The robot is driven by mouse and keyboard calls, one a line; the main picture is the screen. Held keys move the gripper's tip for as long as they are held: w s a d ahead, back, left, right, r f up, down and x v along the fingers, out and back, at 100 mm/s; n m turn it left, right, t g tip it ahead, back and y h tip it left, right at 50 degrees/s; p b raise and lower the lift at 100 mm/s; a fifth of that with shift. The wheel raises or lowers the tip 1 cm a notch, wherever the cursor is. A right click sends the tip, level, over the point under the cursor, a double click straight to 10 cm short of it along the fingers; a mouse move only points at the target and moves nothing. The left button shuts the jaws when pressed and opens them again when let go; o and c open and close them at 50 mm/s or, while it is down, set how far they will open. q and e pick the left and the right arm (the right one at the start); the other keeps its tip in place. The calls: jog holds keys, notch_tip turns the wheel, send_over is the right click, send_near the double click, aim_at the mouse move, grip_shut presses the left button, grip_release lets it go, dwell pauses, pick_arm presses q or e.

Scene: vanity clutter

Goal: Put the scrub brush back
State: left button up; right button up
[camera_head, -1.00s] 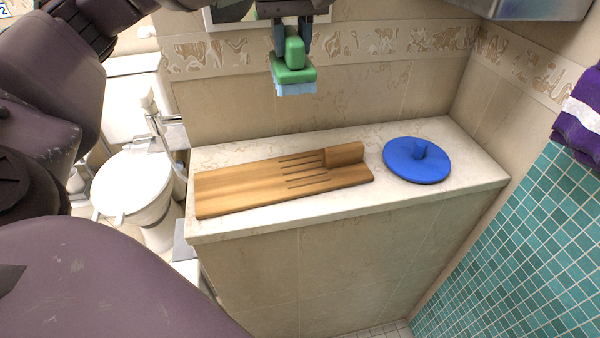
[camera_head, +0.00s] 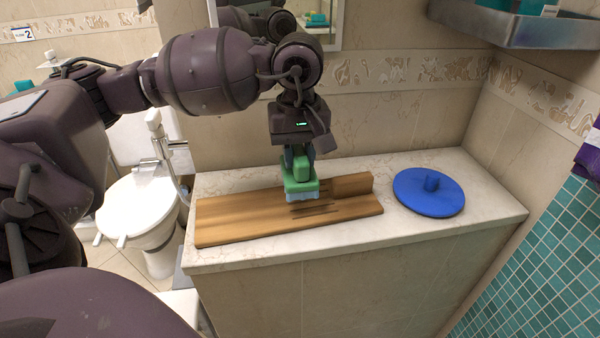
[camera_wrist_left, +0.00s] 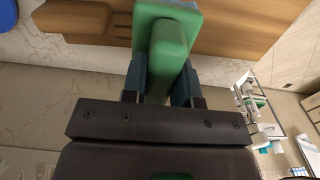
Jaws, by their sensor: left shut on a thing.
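The scrub brush (camera_head: 300,180) is green with pale blue bristles facing down. My left gripper (camera_head: 297,158) is shut on its raised green handle. The brush is over the slotted part of a wooden board (camera_head: 240,215) that lies on the stone ledge. I cannot tell whether the bristles touch the board. In the left wrist view the brush (camera_wrist_left: 170,45) shows between the two fingers (camera_wrist_left: 167,80), with the board (camera_wrist_left: 230,30) behind it. My right gripper is not in view.
A blue disc with a knob (camera_head: 430,192) lies on the ledge (camera_head: 480,180) to the right of the board. A raised wooden block (camera_head: 352,184) stands on the board just right of the brush. A metal shelf (camera_head: 520,25) hangs at upper right. A toilet (camera_head: 140,205) is at left.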

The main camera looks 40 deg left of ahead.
pick_arm(q)
jog(key=shift+f, duration=2.05)
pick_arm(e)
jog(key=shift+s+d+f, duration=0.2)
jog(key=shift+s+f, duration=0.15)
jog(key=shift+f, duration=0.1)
pick_arm(q)
jog(key=shift+b, duration=0.3)
jog(key=shift+f, duration=0.2)
jog(key=o, duration=0.8)
jog(key=shift+o, duration=0.2)
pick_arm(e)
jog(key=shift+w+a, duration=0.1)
